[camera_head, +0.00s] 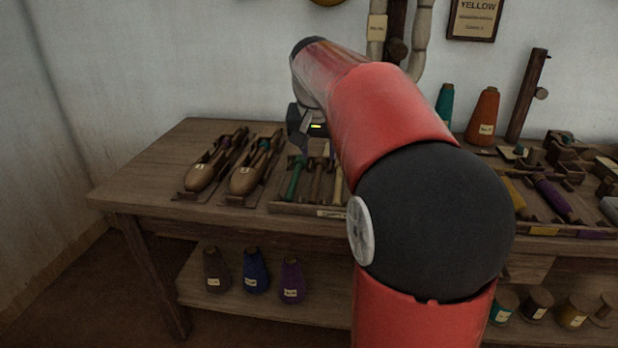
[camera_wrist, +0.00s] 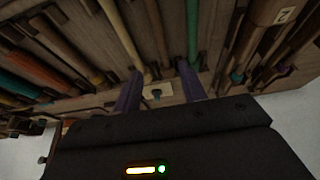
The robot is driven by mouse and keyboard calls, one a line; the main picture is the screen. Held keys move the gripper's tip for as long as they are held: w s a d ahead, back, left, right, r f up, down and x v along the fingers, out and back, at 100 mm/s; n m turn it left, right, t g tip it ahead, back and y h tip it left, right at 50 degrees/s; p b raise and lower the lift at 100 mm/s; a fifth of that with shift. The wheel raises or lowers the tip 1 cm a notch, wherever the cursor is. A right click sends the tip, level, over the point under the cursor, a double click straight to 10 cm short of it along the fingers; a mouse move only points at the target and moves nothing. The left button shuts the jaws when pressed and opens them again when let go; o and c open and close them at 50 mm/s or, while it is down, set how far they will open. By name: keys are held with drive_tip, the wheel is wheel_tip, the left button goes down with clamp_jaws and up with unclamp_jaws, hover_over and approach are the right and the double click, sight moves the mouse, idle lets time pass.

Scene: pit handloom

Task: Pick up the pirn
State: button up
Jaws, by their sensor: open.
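Several pirns lie side by side in a wooden tray (camera_head: 285,207) on the table. A green pirn (camera_head: 294,178) is at the tray's left side, with brown and pale ones to its right, partly hidden by my arm. I cannot tell which one the task means. My gripper (camera_head: 301,148) is open above the tray's left part. In the wrist view my gripper (camera_wrist: 160,72) has its two fingers apart with nothing held between them. A pale pirn (camera_wrist: 123,32) and a green pirn (camera_wrist: 191,28) run up from near the fingertips. An orange pirn (camera_wrist: 36,68) lies at the left.
Two wooden shuttles, one at the left (camera_head: 205,172) and one nearer the tray (camera_head: 247,176), rest in holders left of the tray. Teal (camera_head: 444,104) and orange (camera_head: 483,116) cones stand at the back. Other tools crowd the right. The table's left end is clear.

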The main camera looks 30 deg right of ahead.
sight(317, 171)
drive_tip(key=shift+x, duration=1)
drive_tip(key=shift+w+b+x, duration=0.1)
drive_tip(key=shift+b+x, duration=0.2)
drive_tip(key=shift+x, duration=1.1)
drive_tip(key=shift+w+b+x, duration=0.15)
drive_tip(key=shift+b+x, duration=0.15)
drive_tip(key=shift+x, duration=1.05)
drive_tip(key=shift+a, duration=0.15)
clamp_jaws()
